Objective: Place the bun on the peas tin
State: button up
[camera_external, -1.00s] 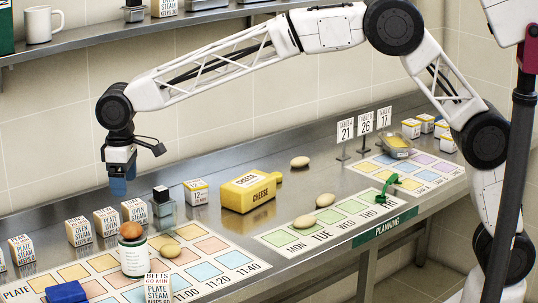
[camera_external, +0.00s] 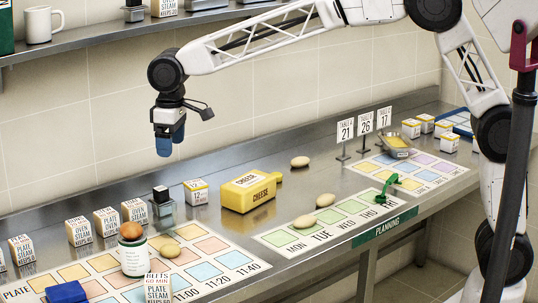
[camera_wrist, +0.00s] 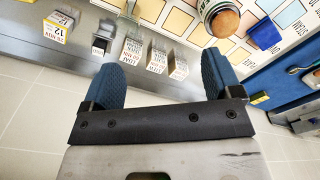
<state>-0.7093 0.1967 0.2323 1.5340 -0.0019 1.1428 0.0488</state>
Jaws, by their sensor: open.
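The brown round bun (camera_external: 132,231) rests on top of a white and green tin (camera_external: 134,257), which looks like the peas tin, though its label is too small to read. The tin stands upright on the front left part of the counter. In the wrist view the bun (camera_wrist: 224,21) is at the top right, with the tin's rim (camera_wrist: 206,9) around it. My gripper (camera_external: 168,143) is open and empty, in the air above and behind the tin, clear of the bun. Its two blue fingers (camera_wrist: 162,80) are wide apart in the wrist view.
Small labelled boxes (camera_external: 106,221) and a glass bottle (camera_external: 163,209) line the back of the counter. A yellow cheese box (camera_external: 249,191), several pale oval pieces (camera_external: 304,221) and a blue block (camera_external: 66,292) lie around. A shelf (camera_external: 110,42) runs along the wall.

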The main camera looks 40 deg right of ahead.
jog(key=s+d+r+m, duration=0.15)
jog(key=s+d, duration=0.25)
jog(key=d, duration=0.8)
jog(key=s+d+r+m+t, duration=0.1)
jog(key=s+d+r, duration=0.15)
jog(key=d, duration=0.95)
jog(key=s+d+r+m, duration=0.15)
jog(key=s+d, duration=0.35)
jog(key=d, duration=0.7)
jog(key=s+d+f+m, duration=0.2)
jog(key=s+d+f, duration=0.2)
jog(key=s+d, duration=0.6)
jog(key=s+d+f+m+t, duration=0.1)
jog(key=s+d+f, duration=0.3)
jog(key=s+d, duration=0.6)
jog(key=s, duration=0.3)
jog(key=shift+s+f+m, duration=0.35)
jog(key=shift+f+m, duration=0.05)
